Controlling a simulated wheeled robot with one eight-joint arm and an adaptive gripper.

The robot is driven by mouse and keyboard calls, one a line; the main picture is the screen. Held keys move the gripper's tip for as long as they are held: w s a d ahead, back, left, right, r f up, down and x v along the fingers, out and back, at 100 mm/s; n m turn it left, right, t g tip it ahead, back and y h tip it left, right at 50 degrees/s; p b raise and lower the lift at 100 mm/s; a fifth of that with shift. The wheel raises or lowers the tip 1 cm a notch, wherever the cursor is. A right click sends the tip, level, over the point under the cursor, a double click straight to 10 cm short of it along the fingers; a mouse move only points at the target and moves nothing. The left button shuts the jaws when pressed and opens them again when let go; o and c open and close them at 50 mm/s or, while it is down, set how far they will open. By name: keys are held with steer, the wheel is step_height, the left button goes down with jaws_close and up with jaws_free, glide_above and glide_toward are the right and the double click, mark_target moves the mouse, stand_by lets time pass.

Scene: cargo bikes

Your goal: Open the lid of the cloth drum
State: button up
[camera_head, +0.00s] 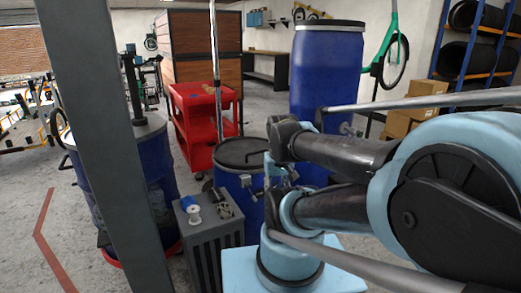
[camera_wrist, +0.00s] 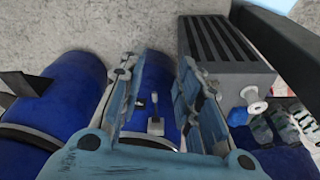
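A short blue drum (camera_head: 232,182) with a black lid (camera_head: 240,148) stands in the middle of the head view. Its lid looks closed. I see no label telling which drum is the cloth drum. My gripper is in front of this drum in the head view, partly hidden by my arm. In the wrist view my gripper (camera_wrist: 158,66) is open, its two fingers apart. Between them is a blue drum side (camera_wrist: 153,75) with a small grey latch-like piece (camera_wrist: 155,125). I cannot tell whether the fingers touch it.
A tall blue drum (camera_head: 325,75) stands behind, and another blue drum (camera_head: 160,180) at left behind a grey post (camera_head: 95,130). A red cart (camera_head: 190,115) is further back.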

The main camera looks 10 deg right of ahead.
step_height(320, 180, up, 12)
steer(key=m, duration=1.5)
glide_above(259, 152)
steer(key=s+d, duration=0.1)
steer(key=s, duration=0.2)
steer(key=shift+y, duration=0.3)
steer(key=w+f, duration=0.1)
steer(key=f, duration=0.4)
steer(key=w+f, duration=0.1)
steer(key=f, duration=0.5)
steer(key=w+a+f, duration=0.1)
steer(key=f, duration=0.4)
steer(key=shift+f, duration=0.15)
